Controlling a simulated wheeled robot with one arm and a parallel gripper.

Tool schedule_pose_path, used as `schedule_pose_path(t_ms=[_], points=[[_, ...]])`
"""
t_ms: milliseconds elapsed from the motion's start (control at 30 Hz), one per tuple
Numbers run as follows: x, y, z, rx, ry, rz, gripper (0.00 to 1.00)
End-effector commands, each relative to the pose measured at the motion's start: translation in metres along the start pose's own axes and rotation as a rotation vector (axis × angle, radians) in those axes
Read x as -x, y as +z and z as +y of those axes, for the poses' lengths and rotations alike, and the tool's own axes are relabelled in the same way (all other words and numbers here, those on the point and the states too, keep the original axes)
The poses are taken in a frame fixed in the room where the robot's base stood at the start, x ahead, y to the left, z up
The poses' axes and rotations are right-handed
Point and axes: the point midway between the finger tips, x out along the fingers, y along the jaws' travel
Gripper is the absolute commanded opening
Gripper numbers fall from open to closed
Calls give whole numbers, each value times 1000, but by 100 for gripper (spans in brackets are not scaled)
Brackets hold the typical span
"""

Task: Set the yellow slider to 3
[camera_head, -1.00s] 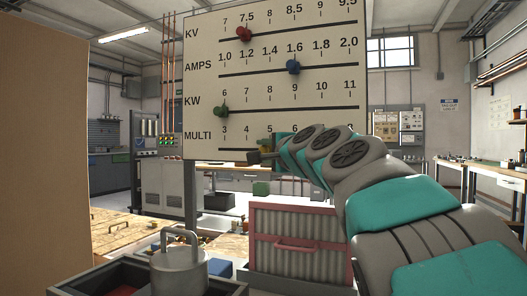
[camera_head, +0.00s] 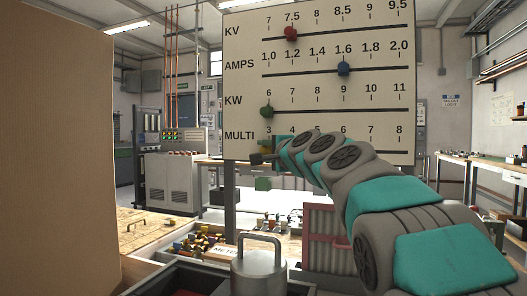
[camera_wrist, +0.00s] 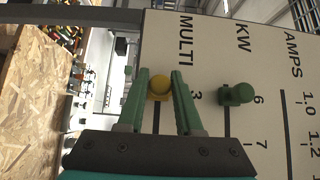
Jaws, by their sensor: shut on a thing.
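The yellow slider (camera_wrist: 158,86) sits on the MULTI track of the pale panel (camera_wrist: 215,60). In the wrist view it is level with the 3 mark, at the track's low end. My gripper (camera_wrist: 160,76) is shut on it, with one green finger on each side of the knob. In the head view the gripper (camera_head: 262,158) is at the panel's lower left, under the MULTI scale's 3, and largely hides the slider.
The green KW slider (camera_wrist: 236,94) is close beside the right finger, at 6. The red KV slider (camera_head: 291,33) and blue AMPS slider (camera_head: 343,68) are higher up. A metal canister (camera_head: 258,272) and a brown board (camera_head: 60,150) stand in front.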

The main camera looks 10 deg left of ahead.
Motion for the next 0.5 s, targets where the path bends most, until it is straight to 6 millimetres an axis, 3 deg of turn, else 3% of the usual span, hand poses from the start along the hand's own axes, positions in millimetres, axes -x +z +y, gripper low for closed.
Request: schedule_pose_path(t_ms=[100, 133, 333, 500], points=[[-1, 3, 0, 0, 1, -4, 0], [-1, 3, 0, 0, 1, -4, 36], [-1, 2, 0, 0, 0, -3, 59], [0, 2, 0, 0, 0, -3, 60]])
